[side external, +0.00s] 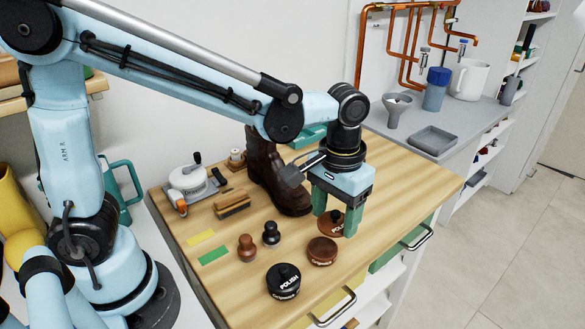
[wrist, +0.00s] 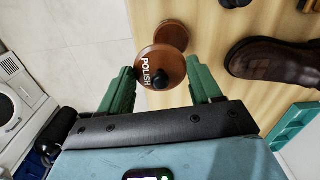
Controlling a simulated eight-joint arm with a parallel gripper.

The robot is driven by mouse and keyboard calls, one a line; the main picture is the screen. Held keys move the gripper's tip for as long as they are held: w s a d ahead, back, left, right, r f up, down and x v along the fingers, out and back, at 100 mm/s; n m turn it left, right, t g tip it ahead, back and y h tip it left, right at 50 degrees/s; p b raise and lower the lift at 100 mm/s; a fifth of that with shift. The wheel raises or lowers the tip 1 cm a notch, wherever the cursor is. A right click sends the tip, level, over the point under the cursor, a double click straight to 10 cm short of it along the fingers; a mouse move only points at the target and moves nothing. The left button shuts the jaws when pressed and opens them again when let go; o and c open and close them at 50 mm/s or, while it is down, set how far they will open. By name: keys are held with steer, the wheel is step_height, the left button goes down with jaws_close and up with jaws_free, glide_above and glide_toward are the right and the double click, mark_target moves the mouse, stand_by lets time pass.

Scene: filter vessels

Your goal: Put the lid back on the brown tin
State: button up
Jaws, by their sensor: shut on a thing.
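The brown lid (side external: 331,222), marked POLISH, sits between the green fingers of my gripper (side external: 335,224). It also shows in the wrist view (wrist: 155,62), with a black knob on top. My gripper (wrist: 160,78) is shut on the lid and looks to hold it roughly level above the table. The brown tin (side external: 322,251) stands lidless on the table, in front of and slightly left of the lid in the side view. In the wrist view the tin (wrist: 173,34) shows just beyond the lid, which hides its near edge.
A black lidded polish tin (side external: 284,281) stands left of the brown tin, near the front edge. Two knobbed tools (side external: 247,248) stand farther left. A brown boot (side external: 275,175) stands behind. A brush (side external: 232,204) lies at left. Bare wood surrounds the brown tin.

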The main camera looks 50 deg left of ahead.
mark_target(322, 248)
steer(key=shift+s+a+f, duration=0.15)
steer(key=shift+a, duration=0.35)
steer(key=shift+s+a+f, duration=0.1)
steer(key=shift+a+f, duration=0.05)
steer(key=shift+a, duration=0.3)
steer(key=shift+f, duration=3.1)
steer(key=shift+f, duration=0.2)
steer(key=o, duration=1.1)
steer(key=shift+o, duration=0.6)
steer(key=shift+r, duration=0.15)
steer(key=shift+r, duration=3.35)
steer(key=shift+c, duration=0.5)
